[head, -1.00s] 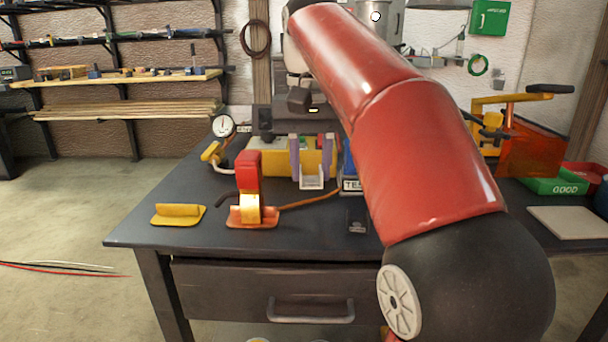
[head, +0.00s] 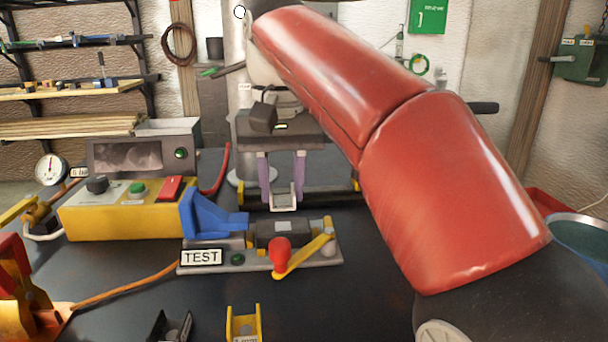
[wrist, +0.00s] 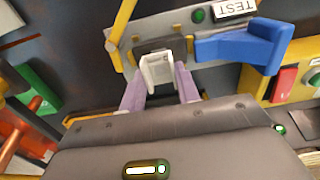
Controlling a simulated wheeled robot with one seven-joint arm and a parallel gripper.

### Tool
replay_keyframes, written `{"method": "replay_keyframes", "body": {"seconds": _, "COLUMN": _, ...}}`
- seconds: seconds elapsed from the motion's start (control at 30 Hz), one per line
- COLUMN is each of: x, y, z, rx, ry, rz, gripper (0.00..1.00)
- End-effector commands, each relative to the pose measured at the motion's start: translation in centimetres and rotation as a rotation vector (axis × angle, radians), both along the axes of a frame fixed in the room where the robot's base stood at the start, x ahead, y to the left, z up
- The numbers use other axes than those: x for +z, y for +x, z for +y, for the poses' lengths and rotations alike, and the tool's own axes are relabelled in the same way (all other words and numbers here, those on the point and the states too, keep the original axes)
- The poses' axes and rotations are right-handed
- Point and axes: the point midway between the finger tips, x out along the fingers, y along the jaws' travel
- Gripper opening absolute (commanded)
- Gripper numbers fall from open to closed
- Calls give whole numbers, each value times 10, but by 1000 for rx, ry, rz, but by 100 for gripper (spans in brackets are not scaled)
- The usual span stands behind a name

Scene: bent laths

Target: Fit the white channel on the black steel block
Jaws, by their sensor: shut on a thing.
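My gripper (head: 283,186), with two purple fingers, is shut on the white channel (head: 284,203) and holds it at the fingertips, pointing down. In the wrist view the channel (wrist: 158,72) sits between the two fingers. The black steel block (head: 272,231) is on the grey test fixture (head: 310,258), behind the TEST sign. In the head view the channel appears just above the block. In the wrist view the channel overlaps the block (wrist: 150,46) and hides part of it. I cannot tell whether they touch.
A blue bracket (head: 208,216) stands left of the block, and a yellow lever with a red knob (head: 281,252) stands in front on the right. A yellow control box (head: 125,215) is at left. A yellow channel (head: 243,324) and a dark one (head: 172,326) lie in front.

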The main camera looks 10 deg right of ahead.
Motion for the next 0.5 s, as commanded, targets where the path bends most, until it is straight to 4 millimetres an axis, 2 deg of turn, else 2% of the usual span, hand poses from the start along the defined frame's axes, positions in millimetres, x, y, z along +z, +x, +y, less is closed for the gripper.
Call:
{"method": "replay_keyframes", "body": {"seconds": 0.27, "x": -10, "y": -1, "z": 2, "rx": 3, "ry": 1, "rz": 1, "gripper": 10}}
{"method": "replay_keyframes", "body": {"seconds": 0.5, "x": -27, "y": -1, "z": 1, "rx": 2, "ry": 0, "rz": 0, "gripper": 10}}
